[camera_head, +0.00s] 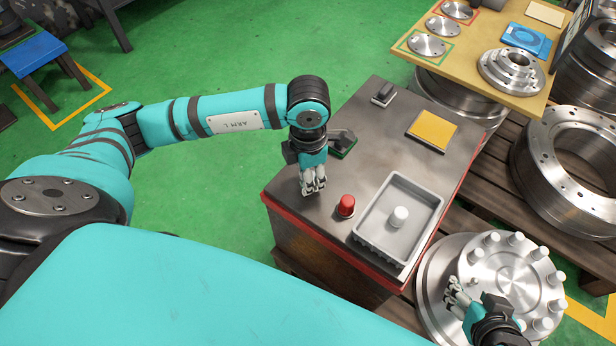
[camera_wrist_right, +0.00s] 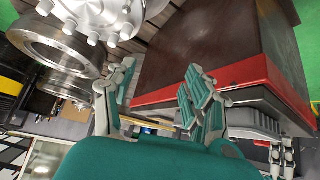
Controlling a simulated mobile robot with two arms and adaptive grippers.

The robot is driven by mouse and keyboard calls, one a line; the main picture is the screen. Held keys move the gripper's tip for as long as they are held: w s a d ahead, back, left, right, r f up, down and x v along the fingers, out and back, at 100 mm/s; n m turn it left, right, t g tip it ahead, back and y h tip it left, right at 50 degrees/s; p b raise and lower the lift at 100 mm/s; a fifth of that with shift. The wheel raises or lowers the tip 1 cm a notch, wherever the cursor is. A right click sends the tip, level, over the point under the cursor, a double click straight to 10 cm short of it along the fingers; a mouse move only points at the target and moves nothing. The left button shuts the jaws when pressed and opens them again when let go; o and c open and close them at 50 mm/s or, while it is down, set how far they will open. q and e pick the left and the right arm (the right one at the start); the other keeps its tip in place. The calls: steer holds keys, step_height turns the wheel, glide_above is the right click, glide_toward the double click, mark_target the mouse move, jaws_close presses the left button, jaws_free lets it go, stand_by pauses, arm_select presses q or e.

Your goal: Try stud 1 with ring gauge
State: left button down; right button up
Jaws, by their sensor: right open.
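The round metal hub (camera_head: 505,270) stands at the lower right of the head view, with several pale studs (camera_head: 540,252) around its face. No number is readable, so I cannot tell which is stud 1. The hub (camera_wrist_right: 108,14) also shows at the top of the wrist view. My right gripper (camera_head: 458,293) is at the hub's left side; its fingers (camera_wrist_right: 160,92) are apart and empty in the wrist view. My left gripper (camera_head: 313,182) hangs over the bench's left edge, its grip unclear. A blue holder with a ring shape (camera_head: 521,38), possibly the ring gauge, lies on the yellow table.
The dark bench (camera_head: 390,130) with red edging carries a grey tray (camera_head: 428,218) holding a white cylinder (camera_head: 398,217), a red-capped object (camera_head: 346,206) and a yellow pad (camera_head: 432,130). The yellow table (camera_head: 475,65) holds metal discs. Large rings (camera_head: 572,165) lie at right.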

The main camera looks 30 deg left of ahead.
arm_select(q)
steer(key=shift+r+p, duration=0.3)
steer(key=shift+r, duration=0.25)
steer(key=shift+r+p, duration=0.3)
steer(key=shift+r, duration=0.4)
steer(key=shift+r+p, duration=0.2)
steer(key=shift+p, duration=0.1)
steer(key=shift+r+p, duration=0.7)
steer(key=shift+r, duration=0.35)
arm_select(e)
steer(key=s+d+g+h, duration=0.1)
steer(key=s+d+g, duration=0.1)
steer(key=s+g, duration=0.2)
steer(key=shift+s+d+f, duration=0.25)
steer(key=shift+s, duration=1.45)
